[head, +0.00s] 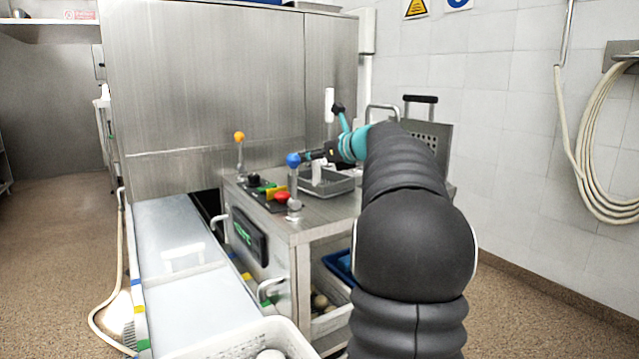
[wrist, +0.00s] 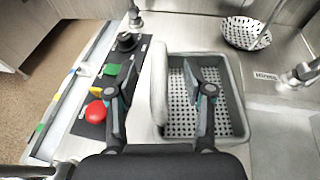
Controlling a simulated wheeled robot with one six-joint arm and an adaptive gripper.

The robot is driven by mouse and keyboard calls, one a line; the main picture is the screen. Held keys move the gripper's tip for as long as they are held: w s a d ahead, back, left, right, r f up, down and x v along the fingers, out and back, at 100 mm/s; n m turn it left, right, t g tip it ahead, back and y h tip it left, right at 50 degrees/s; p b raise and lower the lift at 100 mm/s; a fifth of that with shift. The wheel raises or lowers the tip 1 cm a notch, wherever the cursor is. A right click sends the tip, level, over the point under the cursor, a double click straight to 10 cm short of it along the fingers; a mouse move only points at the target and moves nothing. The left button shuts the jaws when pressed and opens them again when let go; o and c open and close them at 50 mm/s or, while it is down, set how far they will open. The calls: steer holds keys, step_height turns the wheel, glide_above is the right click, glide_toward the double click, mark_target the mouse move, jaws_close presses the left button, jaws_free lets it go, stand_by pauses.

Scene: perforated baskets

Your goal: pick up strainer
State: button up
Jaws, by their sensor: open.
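The strainer (wrist: 246,33), a round metal bowl with holes, shows at the top right of the wrist view. It lies beyond the grey basket and to the right of my gripper, apart from it. I cannot clearly pick it out in the head view. My gripper (wrist: 158,85) is open, with its fingers spread wide over the counter. Its right finger is above the grey perforated basket (wrist: 238,118). A pale upright piece (wrist: 158,95) shows between the fingers at the basket's left side. In the head view my gripper (head: 318,154) is over the machine's side counter.
A control panel with a red button (wrist: 96,111) and levers is left of the basket. A metal tap-like fitting (wrist: 303,75) stands at the right. The tall steel machine (head: 200,80) rises behind. A white crate (head: 240,340) is in front, near the conveyor (head: 185,250).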

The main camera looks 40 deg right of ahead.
steer(key=x, duration=0.3)
steer(key=shift+w+a+f, duration=0.1)
steer(key=shift+w, duration=0.15)
jaws_close()
step_height(320, 180, up, 5)
steer(key=shift+f+p, duration=0.2)
steer(key=shift+p, duration=0.7)
steer(key=s+d+r+p, duration=0.3)
steer(key=s+d+r, duration=0.2)
steer(key=d, duration=0.5)
steer(key=shift+s+r, duration=0.35)
steer(key=shift+r, duration=0.35)
